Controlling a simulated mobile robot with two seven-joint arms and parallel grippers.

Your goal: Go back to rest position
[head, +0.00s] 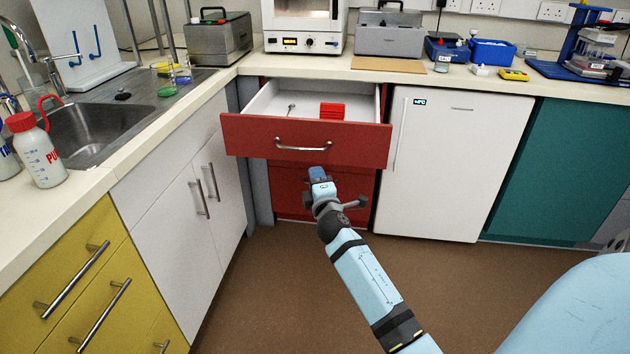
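My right arm reaches in from the bottom right, and its gripper (319,174) is just below and in front of the open red drawer (352,146). The gripper points away from the camera, and its fingers are too small and foreshortened to tell open from shut. It appears apart from the drawer handle (303,147). The drawer is pulled out and holds a red box (332,111) and a small metallic item (291,108). My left gripper is not in view.
A white fridge (455,165) stands right of the drawer, and white cupboards (185,200) and yellow drawers (75,285) run along the left. A wash bottle (42,158) stands by the sink (100,128). The brown floor (270,290) is clear.

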